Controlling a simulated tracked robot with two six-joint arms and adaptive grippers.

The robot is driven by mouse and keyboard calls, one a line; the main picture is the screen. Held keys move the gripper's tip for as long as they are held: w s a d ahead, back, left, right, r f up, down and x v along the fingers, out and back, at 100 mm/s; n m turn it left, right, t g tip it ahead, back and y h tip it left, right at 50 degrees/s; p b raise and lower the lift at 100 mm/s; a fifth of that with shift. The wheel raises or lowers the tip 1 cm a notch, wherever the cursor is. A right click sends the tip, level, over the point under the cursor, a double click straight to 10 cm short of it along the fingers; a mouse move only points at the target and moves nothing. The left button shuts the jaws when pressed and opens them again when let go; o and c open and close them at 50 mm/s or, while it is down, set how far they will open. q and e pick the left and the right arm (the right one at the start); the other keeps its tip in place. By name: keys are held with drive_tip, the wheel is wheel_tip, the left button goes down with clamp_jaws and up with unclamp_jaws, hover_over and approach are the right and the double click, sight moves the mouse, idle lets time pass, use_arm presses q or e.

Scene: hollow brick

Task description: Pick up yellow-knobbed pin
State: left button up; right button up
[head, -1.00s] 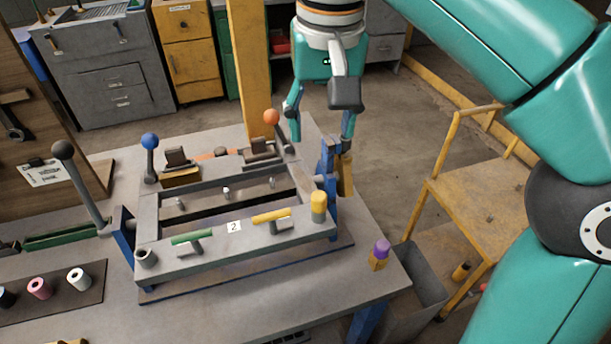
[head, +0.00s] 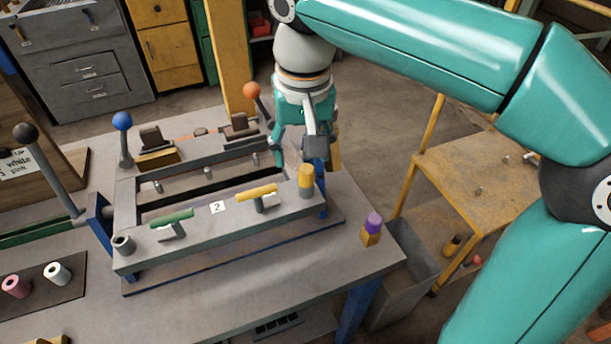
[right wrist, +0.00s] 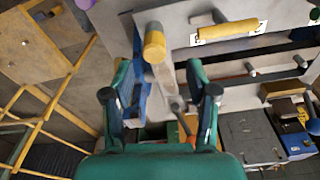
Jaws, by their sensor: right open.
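The yellow-knobbed pin (head: 306,181) stands upright at the right end of the front bar of the grey fixture (head: 140,258). In the right wrist view the yellow knob (right wrist: 155,46) shows beyond the fingertips, near the middle line between them. My right gripper (head: 305,160) is open and empty, just behind the pin in the head view, its fingers pointing down. In the right wrist view its two fingers (right wrist: 160,93) are spread wide, with nothing between the tips. Part of the gripper is hidden by the pin and fixture. My left gripper is not in view.
A yellow bar handle (head: 258,191) and a green one (head: 172,217) are on the same front bar. Orange (head: 252,91) and blue (head: 122,121) ball levers rise behind. A purple-topped peg (head: 373,224) stands at the table's right edge, beside a grey bin (head: 408,280).

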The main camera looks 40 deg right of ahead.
sight(306, 168)
drive_tip(key=f, duration=0.3)
drive_tip(key=shift+s+d+f, duration=0.25)
drive_tip(key=shift+d+f, duration=0.05)
drive_tip(key=shift+f, duration=0.1)
drive_tip(key=shift+w+f, duration=0.1)
drive_tip(key=shift+f, duration=0.3)
clamp_jaws()
drive_tip(key=shift+r, duration=0.2)
